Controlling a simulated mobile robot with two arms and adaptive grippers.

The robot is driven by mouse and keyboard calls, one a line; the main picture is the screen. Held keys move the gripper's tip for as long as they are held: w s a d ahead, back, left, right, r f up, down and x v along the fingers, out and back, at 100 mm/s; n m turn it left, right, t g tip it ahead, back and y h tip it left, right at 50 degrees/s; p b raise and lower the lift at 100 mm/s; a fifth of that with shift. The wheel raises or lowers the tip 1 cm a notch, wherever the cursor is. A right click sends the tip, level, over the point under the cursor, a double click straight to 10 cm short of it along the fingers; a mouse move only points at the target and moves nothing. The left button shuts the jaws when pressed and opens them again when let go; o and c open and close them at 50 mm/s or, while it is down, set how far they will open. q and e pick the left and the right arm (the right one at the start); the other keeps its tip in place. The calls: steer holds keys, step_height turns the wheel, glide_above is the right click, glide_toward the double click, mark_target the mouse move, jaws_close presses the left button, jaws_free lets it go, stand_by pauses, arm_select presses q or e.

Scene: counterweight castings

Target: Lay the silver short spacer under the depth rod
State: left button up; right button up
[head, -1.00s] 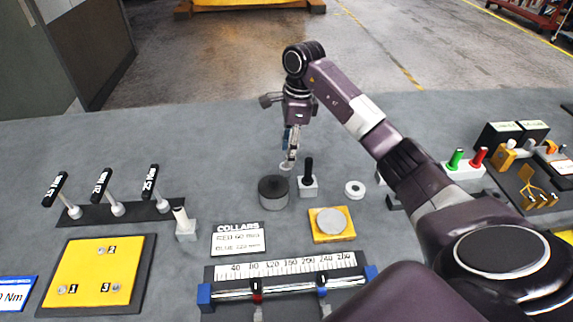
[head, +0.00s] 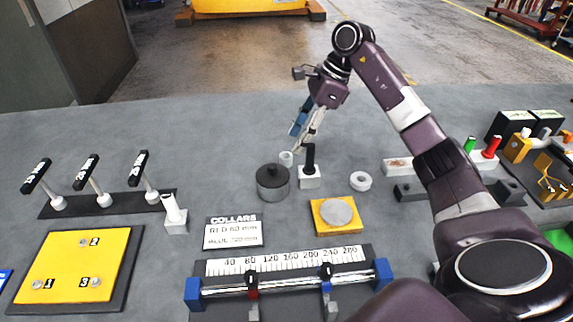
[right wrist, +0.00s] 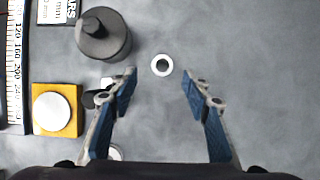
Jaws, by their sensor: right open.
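A small pale ring (head: 286,159), which may be the silver short spacer, stands on the grey table just behind the dark knobbed cylinder (head: 273,182). In the right wrist view the ring (right wrist: 162,65) lies between and slightly beyond the fingertips, untouched. A wider pale ring (head: 361,181) lies further right; I cannot tell for sure which is the named spacer. A black upright rod on a white block (head: 310,182), possibly the depth rod, stands beside the small ring. My right gripper (head: 302,146) is open and empty above the table behind these things. My left gripper is out of view.
A yellow block (head: 323,223) with a silver disc sits in front, and a scale with blue ends (head: 193,295) lies nearer. Levers (head: 92,187) and a yellow plate (head: 45,265) are left. The table behind the small ring is clear.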

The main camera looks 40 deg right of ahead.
mark_target(287, 153)
steer(key=p+x, duration=0.2)
steer(key=x, duration=0.5)
steer(key=shift+w+d, duration=0.1)
steer(key=shift+w, duration=0.05)
steer(key=shift+c, duration=0.6)
jaws_close()
steer(key=shift+r, duration=0.15)
